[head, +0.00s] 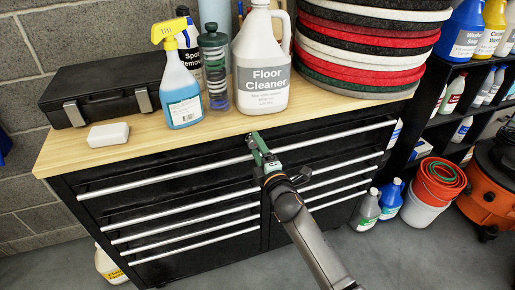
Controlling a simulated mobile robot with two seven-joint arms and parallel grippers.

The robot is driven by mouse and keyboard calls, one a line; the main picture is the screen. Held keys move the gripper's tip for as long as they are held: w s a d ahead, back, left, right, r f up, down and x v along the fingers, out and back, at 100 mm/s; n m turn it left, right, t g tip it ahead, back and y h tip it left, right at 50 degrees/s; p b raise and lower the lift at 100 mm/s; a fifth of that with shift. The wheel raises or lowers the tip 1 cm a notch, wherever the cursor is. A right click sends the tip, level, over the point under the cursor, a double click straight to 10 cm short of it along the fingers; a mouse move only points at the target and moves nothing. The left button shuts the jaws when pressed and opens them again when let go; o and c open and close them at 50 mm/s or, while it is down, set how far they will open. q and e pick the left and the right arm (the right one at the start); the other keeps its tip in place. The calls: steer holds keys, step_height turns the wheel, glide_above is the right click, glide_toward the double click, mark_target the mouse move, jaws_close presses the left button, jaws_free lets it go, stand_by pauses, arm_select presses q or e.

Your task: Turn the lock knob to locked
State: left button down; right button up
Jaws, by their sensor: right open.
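The black tool cabinet (150,176) has a light wooden top and long silver drawer handles. My right gripper (257,146) reaches in from the lower right. Its greenish fingers are open, with their tips at the upper middle of the cabinet front, just under the edge of the wooden top. The lock knob cannot be made out clearly; the fingers cover the spot between the left and right top drawers. Whether the fingers touch anything there, I cannot tell. My left gripper is not in view.
On the wooden top (70,155) stand a black case (95,92), a white block (108,134), a spray bottle (180,95), a floor cleaner jug (262,65) and stacked pads (365,45). Bottles, a red bucket (436,183) and an orange vacuum (487,190) stand right.

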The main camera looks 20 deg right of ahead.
steer(key=shift+f, duration=0.1)
steer(key=n, duration=0.4)
steer(key=shift+n, duration=0.3)
steer(key=n, duration=0.3)
steer(key=shift+n, duration=0.3)
steer(key=n, duration=0.4)
steer(key=shift+a+r+n+p, duration=0.1)
steer(key=shift+r+n+p, duration=0.15)
steer(key=shift+n+p, duration=0.15)
steer(key=n, duration=0.5)
steer(key=shift+a, duration=0.1)
steer(key=s+p, duration=0.1)
steer(key=s, duration=1.2)
steer(key=s+f+m+g+p, duration=0.2)
steer(key=s+f+m, duration=0.5)
steer(key=m, duration=0.6)
steer(key=s+f+m+g+y+p, duration=0.1)
steer(key=s+f+m+g, duration=0.4)
steer(key=m, duration=0.9)
steer(key=shift+s+a+f+m+p, duration=0.3)
steer(key=shift+s+f+p, duration=0.45)
steer(key=shift+s+f, duration=0.9)
